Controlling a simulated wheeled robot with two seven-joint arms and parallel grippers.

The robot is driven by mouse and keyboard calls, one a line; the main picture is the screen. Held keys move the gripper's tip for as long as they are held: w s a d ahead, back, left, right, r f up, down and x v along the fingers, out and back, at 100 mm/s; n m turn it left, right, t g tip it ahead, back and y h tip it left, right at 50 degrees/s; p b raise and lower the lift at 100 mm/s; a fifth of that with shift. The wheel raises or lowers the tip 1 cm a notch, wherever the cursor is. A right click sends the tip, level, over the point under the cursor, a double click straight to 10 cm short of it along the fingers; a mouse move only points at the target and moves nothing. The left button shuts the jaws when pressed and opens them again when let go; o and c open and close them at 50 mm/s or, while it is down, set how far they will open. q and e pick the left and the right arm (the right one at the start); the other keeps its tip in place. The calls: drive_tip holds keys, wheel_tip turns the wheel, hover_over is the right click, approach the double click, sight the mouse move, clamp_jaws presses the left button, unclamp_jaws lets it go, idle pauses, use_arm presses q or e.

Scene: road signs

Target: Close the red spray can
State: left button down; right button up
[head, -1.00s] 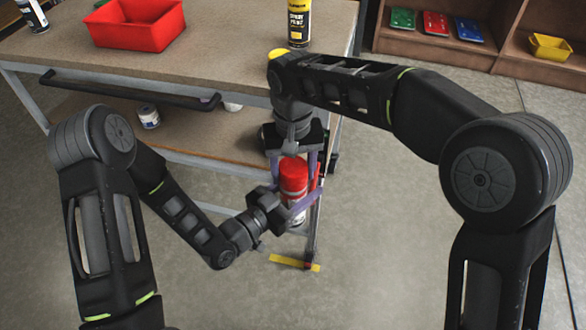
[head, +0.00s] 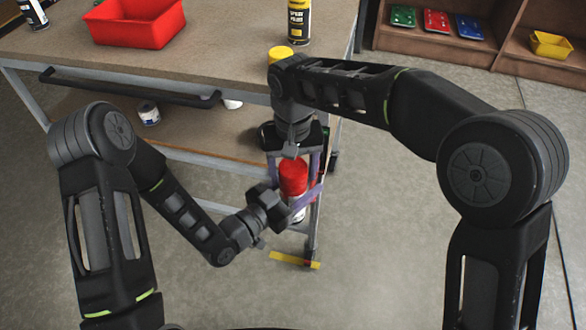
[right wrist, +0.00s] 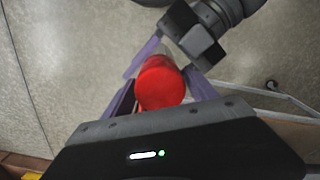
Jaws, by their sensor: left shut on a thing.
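The red spray can is upright in front of the table's right end, its red cap (head: 293,177) on top and its body partly hidden. My left gripper (head: 297,203) reaches from the left and is shut on the can below the cap. My right gripper (head: 294,170) points down from above, its purple fingers apart on either side of the cap. In the right wrist view the red cap (right wrist: 160,82) sits between these fingers, and my left gripper (right wrist: 172,58) is behind it. I cannot tell how firmly the cap sits on the can.
The table (head: 220,45) holds a red bin (head: 135,22), a yellow spray can (head: 299,20) and a yellow cap (head: 280,53) near its edge. A lower shelf (head: 190,128) carries a small can (head: 148,114). A brown shelf unit (head: 490,55) stands at the back right. The floor at right is clear.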

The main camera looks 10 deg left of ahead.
drive_tip(key=o, duration=0.3)
drive_tip(key=shift+r, duration=3.75)
drive_tip(key=shift+w, duration=0.1)
